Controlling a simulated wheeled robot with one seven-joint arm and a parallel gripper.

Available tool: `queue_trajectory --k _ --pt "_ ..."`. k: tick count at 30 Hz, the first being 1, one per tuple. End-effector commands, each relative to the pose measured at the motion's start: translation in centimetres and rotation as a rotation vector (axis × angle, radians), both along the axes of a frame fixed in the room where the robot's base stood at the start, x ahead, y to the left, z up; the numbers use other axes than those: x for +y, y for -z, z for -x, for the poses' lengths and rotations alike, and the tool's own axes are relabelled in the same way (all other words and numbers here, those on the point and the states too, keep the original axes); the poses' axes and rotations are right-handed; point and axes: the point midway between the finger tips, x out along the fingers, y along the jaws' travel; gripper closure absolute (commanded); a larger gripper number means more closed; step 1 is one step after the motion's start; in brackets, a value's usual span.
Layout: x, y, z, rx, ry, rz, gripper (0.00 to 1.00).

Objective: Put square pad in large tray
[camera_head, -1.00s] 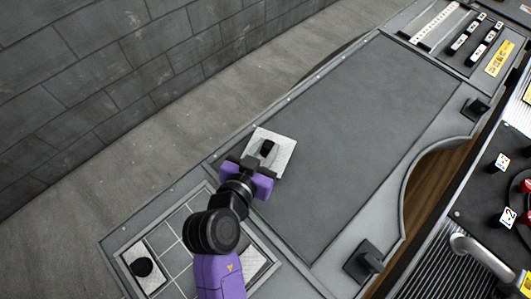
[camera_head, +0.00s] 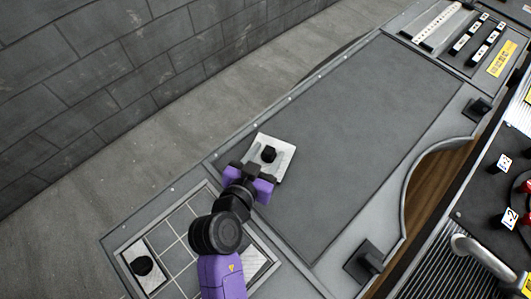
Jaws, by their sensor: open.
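A square pad (camera_head: 286,150), white and speckled with a black knob (camera_head: 269,154) at its middle, lies on the near left end of the large dark grey tray (camera_head: 365,130). My gripper (camera_head: 258,170) is just below the pad in the picture, its fingers pointing toward the knob. The gripper is open, and the knob stands clear of it, with nothing seen between the fingers. The purple gripper body hides the pad's lower edge.
A gridded panel (camera_head: 176,222) at the lower left holds another white pad with a black knob (camera_head: 142,266); my arm partly covers a further pale pad (camera_head: 258,262). Black blocks (camera_head: 366,260) stand along the right edge. The large tray's middle is clear.

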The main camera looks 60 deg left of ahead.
Motion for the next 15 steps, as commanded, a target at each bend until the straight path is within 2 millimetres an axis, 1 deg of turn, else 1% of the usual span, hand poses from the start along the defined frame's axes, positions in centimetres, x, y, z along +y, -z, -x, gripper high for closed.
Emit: queue_trajectory --k 3,5,8,15 --pt "0.0 -0.3 0.0 0.000 0.000 0.000 0.53" --pt "-0.4 -0.3 0.5 0.000 -0.001 0.000 0.53" --pt "-1.4 -0.9 1.6 -0.001 -0.001 0.000 0.53" --pt "-4.4 -2.8 5.1 0.000 -0.001 0.000 0.53"
